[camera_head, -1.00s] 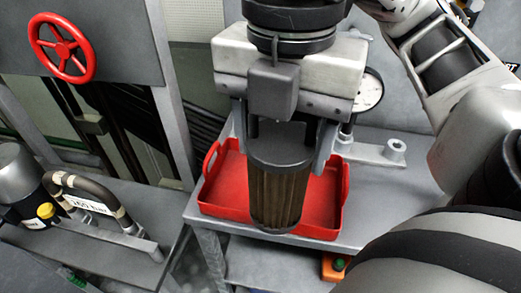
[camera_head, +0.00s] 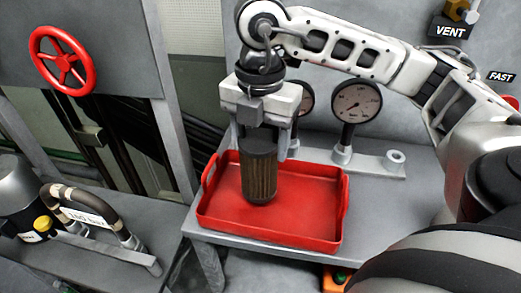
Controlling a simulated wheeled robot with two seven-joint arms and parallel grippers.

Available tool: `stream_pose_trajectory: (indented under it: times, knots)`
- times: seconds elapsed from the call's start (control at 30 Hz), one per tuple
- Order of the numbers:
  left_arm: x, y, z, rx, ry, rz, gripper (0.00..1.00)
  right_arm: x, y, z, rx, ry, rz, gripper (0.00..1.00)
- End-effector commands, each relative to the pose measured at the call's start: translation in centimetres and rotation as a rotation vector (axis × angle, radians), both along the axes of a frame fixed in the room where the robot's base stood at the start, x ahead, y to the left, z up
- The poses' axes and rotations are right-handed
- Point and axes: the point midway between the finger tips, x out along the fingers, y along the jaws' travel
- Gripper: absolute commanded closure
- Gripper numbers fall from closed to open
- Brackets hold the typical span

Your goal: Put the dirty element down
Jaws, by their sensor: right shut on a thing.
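The dirty element (camera_head: 259,178) is a brown pleated cylinder with a dark top cap. It is upright over the left part of the red tray (camera_head: 318,214). Its lower end is at the tray floor or just above it; I cannot tell if it touches. My right gripper (camera_head: 262,138) comes down from above and is shut on the top of the element. Its fingers partly hide the cap. My left gripper is not in view.
The red tray has raised sides and handles and sits on a grey bench (camera_head: 380,190). Pressure gauges (camera_head: 356,103) stand behind it. A red handwheel (camera_head: 62,60) is on the left panel. A hose with a tag (camera_head: 85,213) is at the lower left. The tray's right half is clear.

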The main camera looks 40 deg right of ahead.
Motion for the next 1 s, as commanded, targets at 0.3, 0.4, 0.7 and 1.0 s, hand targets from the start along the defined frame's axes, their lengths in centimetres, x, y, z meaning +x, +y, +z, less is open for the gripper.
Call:
stream_pose_trajectory:
  times: [0.3, 0.4, 0.7, 1.0]
  knots:
    - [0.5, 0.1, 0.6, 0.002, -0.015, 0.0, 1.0, -0.1, 0.1, -2.7, 0.002, 0.001, 0.001, 0.78]
    - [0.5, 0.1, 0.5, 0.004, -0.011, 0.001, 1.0, -0.1, 0.1, -2.7, 0.002, 0.001, 0.001, 0.78]
    - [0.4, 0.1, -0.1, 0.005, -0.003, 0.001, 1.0, -0.2, 0.1, -3.1, 0.001, 0.002, 0.001, 0.17]
    - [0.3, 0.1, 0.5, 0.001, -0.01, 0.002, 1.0, -0.2, 0.1, -2.9, 0.001, 0.002, 0.001, 0.17]
